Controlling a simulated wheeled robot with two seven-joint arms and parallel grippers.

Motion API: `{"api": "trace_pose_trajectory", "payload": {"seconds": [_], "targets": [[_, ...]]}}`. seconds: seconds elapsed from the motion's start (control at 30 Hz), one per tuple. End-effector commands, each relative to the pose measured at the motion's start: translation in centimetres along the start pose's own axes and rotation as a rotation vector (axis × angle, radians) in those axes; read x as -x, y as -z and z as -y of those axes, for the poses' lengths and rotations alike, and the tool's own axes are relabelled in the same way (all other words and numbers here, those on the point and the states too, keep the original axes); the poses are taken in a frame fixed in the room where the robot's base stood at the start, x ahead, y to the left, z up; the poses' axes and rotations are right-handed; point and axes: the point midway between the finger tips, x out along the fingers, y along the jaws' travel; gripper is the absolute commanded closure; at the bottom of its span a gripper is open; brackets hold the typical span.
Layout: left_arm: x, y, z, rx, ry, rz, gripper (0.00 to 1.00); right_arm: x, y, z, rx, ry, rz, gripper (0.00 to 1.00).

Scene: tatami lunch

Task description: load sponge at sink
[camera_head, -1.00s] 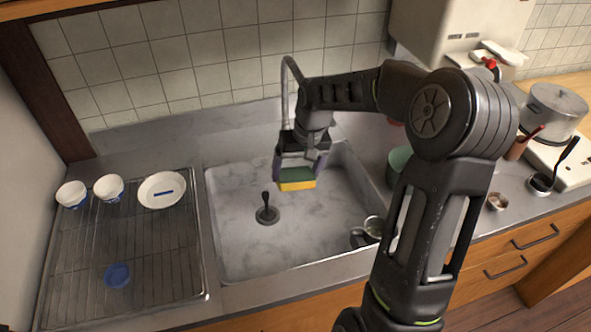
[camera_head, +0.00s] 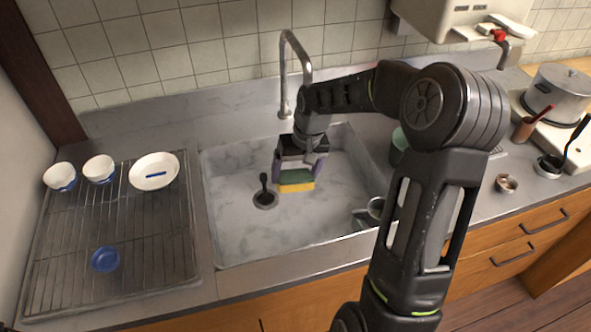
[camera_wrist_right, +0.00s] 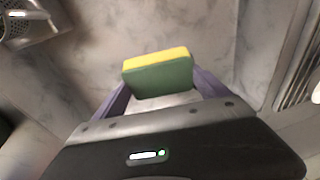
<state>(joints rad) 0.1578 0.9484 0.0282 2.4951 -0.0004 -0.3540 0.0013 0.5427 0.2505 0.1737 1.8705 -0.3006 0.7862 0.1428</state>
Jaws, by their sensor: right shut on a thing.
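The sponge (camera_head: 296,187), yellow below and green above, is between the fingers of my right gripper (camera_head: 295,176) in the head view. The gripper is shut on it and holds it over the sink basin (camera_head: 230,225), pointing down. In the right wrist view the sponge (camera_wrist_right: 158,73) sits at the purple fingertips of the gripper (camera_wrist_right: 160,92), with marbled grey basin behind it. The tall metal faucet (camera_head: 284,75) stands at the back of the sink, left of my right arm. My left gripper is not in view.
A dark plunger-like stopper (camera_head: 264,192) stands in the basin left of the sponge. Metal utensils (camera_head: 374,208) lie at the basin's right. The drying rack (camera_head: 150,235) at left holds white bowls (camera_head: 98,169) and a small blue dish (camera_head: 105,259). A pot (camera_head: 556,92) stands far right.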

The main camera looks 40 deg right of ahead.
Motion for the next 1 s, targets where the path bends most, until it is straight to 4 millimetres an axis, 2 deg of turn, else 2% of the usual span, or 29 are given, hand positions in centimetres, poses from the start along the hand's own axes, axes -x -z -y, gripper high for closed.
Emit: {"api": "trace_pose_trajectory", "payload": {"seconds": [0.03, 0.5, 0.7, 1.0], "targets": [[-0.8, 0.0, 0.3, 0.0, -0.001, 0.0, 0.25, -1.0, -0.1, -0.1, 0.0, 0.0, 0.001, 0.47], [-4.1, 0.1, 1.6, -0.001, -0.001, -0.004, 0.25, -5.7, -0.7, -0.8, 0.0, 0.0, 0.0, 0.47], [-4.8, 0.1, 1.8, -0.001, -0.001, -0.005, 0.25, -6.6, -0.8, -1.0, 0.0, 0.0, 0.0, 0.47], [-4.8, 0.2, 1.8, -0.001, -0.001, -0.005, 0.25, -6.7, -0.9, -1.0, 0.0, 0.0, 0.0, 0.47]]}}
